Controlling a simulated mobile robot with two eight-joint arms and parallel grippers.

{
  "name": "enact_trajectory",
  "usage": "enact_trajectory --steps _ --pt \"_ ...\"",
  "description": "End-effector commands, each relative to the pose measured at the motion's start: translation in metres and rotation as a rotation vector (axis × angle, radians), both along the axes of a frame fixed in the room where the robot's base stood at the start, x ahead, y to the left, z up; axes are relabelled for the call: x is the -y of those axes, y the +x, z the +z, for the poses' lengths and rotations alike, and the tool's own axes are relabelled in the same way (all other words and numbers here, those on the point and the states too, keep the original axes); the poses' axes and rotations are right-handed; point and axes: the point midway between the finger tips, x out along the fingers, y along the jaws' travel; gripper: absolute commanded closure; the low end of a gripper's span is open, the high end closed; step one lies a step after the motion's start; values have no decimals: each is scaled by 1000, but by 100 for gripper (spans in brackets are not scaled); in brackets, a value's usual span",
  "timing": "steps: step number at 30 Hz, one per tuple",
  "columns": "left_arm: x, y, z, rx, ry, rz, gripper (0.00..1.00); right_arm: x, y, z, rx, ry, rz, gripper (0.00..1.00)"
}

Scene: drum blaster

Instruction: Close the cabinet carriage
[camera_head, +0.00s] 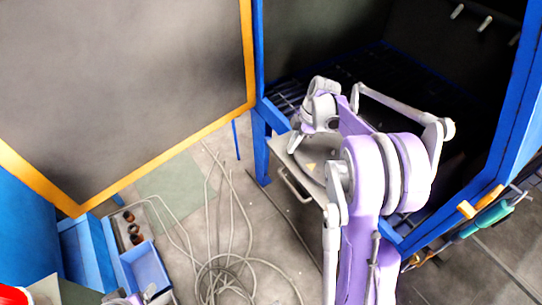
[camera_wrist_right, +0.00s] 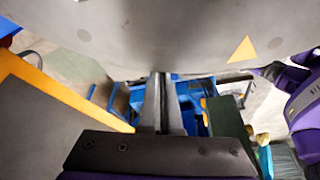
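The cabinet (camera_head: 262,105) is a blue frame with a dark interior. The carriage (camera_head: 318,158) is a grey plate with a yellow triangle and a bar handle (camera_head: 290,186) on its near side. It sticks out of the cabinet's front opening, and my right arm hides much of it. My right gripper (camera_head: 296,140) is at the carriage's left edge; contact is unclear. In the right wrist view its fingers (camera_wrist_right: 161,100) look together with nothing between them, and the carriage's grey surface (camera_wrist_right: 180,40) fills the top. Part of my left gripper (camera_head: 135,298) shows at the bottom edge, its fingers unclear.
A large grey door (camera_head: 120,80) with yellow edging stands open at left. A blue tray box (camera_head: 145,268) and loose cables (camera_head: 235,275) lie on the floor below. A teal-handled tool (camera_head: 490,217) hangs at the cabinet's right edge. A red object (camera_head: 12,295) shows bottom left.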

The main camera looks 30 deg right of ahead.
Motion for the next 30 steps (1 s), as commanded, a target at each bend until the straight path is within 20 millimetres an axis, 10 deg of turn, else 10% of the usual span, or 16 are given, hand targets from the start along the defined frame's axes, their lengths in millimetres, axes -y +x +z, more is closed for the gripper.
enact_trajectory --steps 15,30 --pt "0 2 5 3 0 0 25 136 4 1 -1 -3 -5 100" --pt "0 3 10 6 0 0 25 183 6 0 0 -1 -1 100"
